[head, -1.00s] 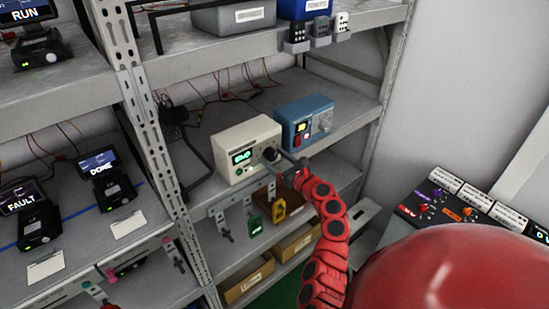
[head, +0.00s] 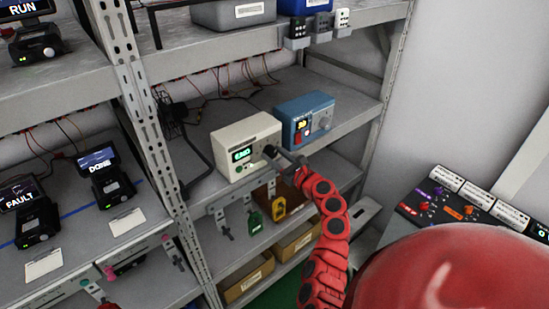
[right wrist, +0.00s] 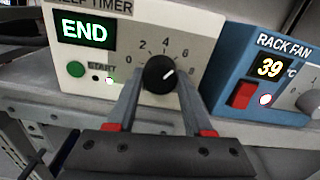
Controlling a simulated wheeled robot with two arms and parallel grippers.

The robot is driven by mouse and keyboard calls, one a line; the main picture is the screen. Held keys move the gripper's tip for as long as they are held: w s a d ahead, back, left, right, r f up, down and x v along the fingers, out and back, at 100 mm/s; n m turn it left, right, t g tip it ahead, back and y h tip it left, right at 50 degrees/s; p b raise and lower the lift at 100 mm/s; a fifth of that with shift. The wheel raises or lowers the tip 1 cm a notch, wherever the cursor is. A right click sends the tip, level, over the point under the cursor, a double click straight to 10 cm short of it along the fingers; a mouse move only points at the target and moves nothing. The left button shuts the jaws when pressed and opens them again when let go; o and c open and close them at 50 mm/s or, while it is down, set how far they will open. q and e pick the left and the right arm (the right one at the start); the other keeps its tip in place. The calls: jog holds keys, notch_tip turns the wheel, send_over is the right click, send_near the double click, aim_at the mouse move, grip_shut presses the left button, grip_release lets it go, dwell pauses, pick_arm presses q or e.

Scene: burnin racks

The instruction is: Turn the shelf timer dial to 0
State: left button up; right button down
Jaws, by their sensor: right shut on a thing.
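The shelf timer (head: 246,146) is a cream box on the middle shelf; it also shows in the right wrist view (right wrist: 205,35). Its green display (right wrist: 84,30) reads END. My right gripper (right wrist: 160,88) is shut on the dial, one finger on each side; in the head view the gripper (head: 281,158) reaches the timer's front from the right and hides much of the dial. My left gripper is not in view.
A blue rack fan box (head: 306,118) stands just right of the timer; its display reads 39 in the right wrist view. Green and yellow tags (head: 279,208) hang below the shelf edge. A rack upright (head: 150,150) stands to the left. A control panel (head: 450,212) is at right.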

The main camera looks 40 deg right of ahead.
jog(key=shift+f+n+b, duration=0.15)
jog(key=shift+n+b, duration=0.6)
jog(key=shift+n, duration=0.05)
jog(key=n+b, duration=1)
jog(key=b, duration=0.1)
jog(key=shift+f, duration=0.15)
jog(key=n+b, duration=0.9)
jog(key=b, duration=0.3)
jog(key=shift+r+n+b, duration=0.4)
jog(key=shift+n+b, duration=0.8)
jog(key=shift+c, duration=1.5)
grip_release()
